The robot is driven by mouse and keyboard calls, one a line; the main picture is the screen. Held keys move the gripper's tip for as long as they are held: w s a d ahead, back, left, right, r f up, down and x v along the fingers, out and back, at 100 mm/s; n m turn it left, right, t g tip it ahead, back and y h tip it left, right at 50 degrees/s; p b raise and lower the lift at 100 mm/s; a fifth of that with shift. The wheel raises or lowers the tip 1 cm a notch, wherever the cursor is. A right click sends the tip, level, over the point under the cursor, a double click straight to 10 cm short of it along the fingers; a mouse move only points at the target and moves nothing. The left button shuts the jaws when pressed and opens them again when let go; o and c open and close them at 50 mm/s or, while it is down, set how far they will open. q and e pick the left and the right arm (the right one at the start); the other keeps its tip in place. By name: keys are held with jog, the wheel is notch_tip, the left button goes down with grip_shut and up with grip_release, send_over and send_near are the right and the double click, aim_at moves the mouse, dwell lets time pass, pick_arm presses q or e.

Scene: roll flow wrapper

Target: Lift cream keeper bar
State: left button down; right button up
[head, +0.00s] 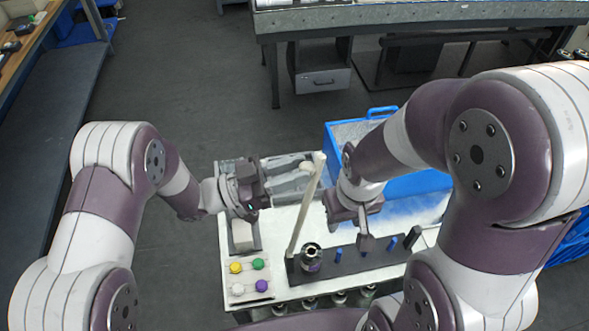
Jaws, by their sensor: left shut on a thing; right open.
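The cream keeper bar (302,217) stands steeply tilted above the machine top in the head view. Its lower end is at a dark base strip (340,262), and a small cream knob sticks out near its top. My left gripper (284,181) reaches in from the left at the height of the bar's upper part and is shut on the bar near the knob; the exact contact is hard to see. My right gripper (365,241) is open and empty, pointing down over the dark strip, right of the bar.
A dark cylinder (311,257) and blue pegs (392,243) stand on the strip. A blue bin (420,184) stands behind my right arm. Open floor lies beyond.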

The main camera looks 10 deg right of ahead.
pick_arm(q)
jog(key=c, duration=0.8)
grip_release()
jog(key=shift+c, duration=0.2)
jog(key=shift+a, duration=0.1)
